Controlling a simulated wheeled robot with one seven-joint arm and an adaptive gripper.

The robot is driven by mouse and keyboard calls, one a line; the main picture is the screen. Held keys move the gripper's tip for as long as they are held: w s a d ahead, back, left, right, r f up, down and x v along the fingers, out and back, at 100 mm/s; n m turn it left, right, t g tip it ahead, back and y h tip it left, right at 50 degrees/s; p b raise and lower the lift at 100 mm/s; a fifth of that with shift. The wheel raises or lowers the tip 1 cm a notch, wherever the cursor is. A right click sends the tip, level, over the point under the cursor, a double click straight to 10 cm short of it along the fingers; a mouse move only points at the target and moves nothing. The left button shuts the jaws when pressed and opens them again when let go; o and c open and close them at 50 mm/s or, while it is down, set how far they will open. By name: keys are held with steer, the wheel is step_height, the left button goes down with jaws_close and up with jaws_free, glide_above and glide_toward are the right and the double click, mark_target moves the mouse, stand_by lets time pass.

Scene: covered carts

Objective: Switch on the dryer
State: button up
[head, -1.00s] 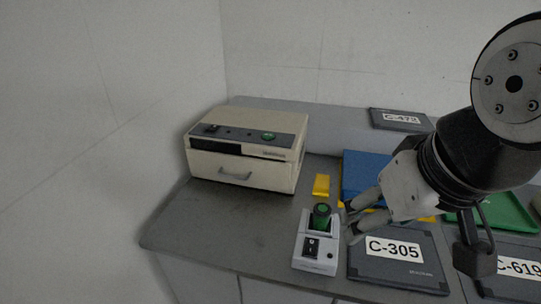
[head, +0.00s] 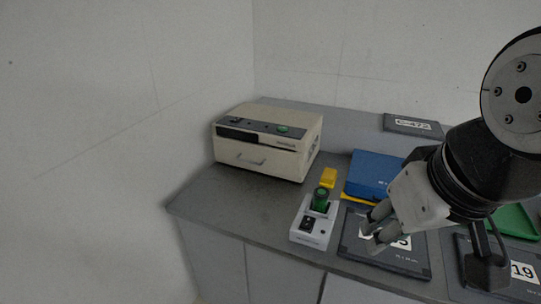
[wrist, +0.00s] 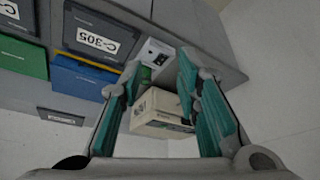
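A beige box with a front drawer handle and a dark top panel (head: 268,145), which looks like the dryer, stands at the back left of the grey counter. Its panel carries a dark switch at the left and a green round control (head: 283,129) at the right. The box also shows in the wrist view (wrist: 158,112), between my fingers but farther off. My gripper (head: 370,233) is open and empty, above the dark C-305 cover (head: 352,250), right of and apart from the box. The state of the dark switch is too small to tell.
A small white device (head: 309,230) with a black switch and a green-topped piece stands just left of my gripper. A yellow block (head: 328,178), a blue case (head: 375,172) and a green tray (head: 514,222) lie nearby. The counter (head: 225,205) before the box is clear.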

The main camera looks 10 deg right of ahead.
steer(key=w+n, duration=0.1)
steer(key=w, duration=0.1)
steer(key=w+n+g, duration=0.1)
steer(key=w, duration=0.2)
steer(key=w+r, duration=0.1)
steer(key=w, duration=0.2)
steer(key=shift+w+a+n+g, duration=0.1)
steer(key=shift+w+n+g, duration=0.05)
steer(key=shift+n+g, duration=0.2)
jaws_close()
steer(key=w+f+n+g, duration=0.2)
steer(key=w+f+n, duration=0.2)
steer(key=w+f, duration=0.4)
steer(key=w+f+n+g, duration=0.2)
steer(key=w+f+n, duration=0.3)
steer(key=w+f, duration=0.4)
steer(key=shift+w+a+f+y+b, duration=0.15)
steer(key=shift+w+y+b, duration=0.25)
steer(key=shift+w, duration=3.4)
